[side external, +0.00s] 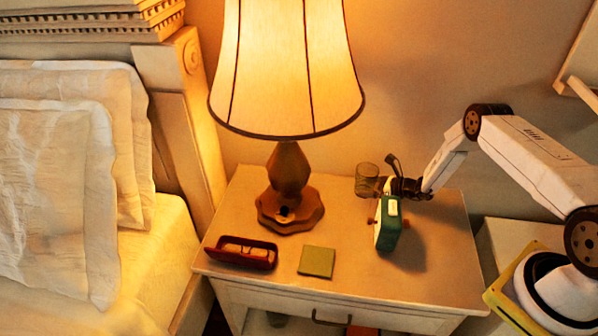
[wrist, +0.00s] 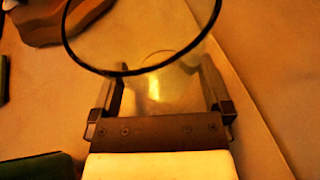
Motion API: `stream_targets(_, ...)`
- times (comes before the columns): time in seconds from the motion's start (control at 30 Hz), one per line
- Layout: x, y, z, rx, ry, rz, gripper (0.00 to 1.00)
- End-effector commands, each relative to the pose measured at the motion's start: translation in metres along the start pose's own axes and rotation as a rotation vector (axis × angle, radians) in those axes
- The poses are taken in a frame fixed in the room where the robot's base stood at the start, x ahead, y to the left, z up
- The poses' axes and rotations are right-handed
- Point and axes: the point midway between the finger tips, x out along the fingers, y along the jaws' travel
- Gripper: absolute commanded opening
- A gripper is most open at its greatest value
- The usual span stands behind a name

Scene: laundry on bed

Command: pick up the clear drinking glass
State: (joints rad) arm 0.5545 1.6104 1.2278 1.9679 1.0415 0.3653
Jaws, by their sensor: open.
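The clear drinking glass (side external: 367,180) stands on the nightstand, to the right of the lamp. In the wrist view the glass (wrist: 152,88) shows its dark round rim large at the top, and its see-through wall reaches down between my fingers. My gripper (side external: 387,172) is close against the glass from the right in the side view. In the wrist view my gripper (wrist: 160,70) is open, with one finger on each side of the glass. I cannot tell whether either finger touches it.
A green box-like object (side external: 388,224) stands just in front of my gripper. The lamp base (side external: 290,205) is left of the glass. A red tray with eyeglasses (side external: 241,252) and a green pad (side external: 317,261) lie at the front. The nightstand's right front (side external: 440,275) is clear.

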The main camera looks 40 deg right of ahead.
Motion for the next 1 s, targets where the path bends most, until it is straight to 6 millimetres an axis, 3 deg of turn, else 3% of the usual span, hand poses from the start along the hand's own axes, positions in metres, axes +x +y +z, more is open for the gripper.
stream_targets(0.57, 0.0039, -0.0001, 0.0001, 0.0, 0.0, 0.0, 1.0)
stream_targets(0.6, 0.0039, -0.0001, 0.0002, 0.0, 0.0, 0.0, 0.97)
stream_targets(0.8, 0.0038, 0.0, 0.0002, 0.0, 0.0, 0.0, 0.33)
stream_targets(0.87, 0.0038, -0.0001, 0.0002, 0.0, 0.0, 0.0, 0.17)
stream_targets(1.0, 0.0039, -0.0004, 0.0009, 0.0, -0.001, -0.001, 0.17)
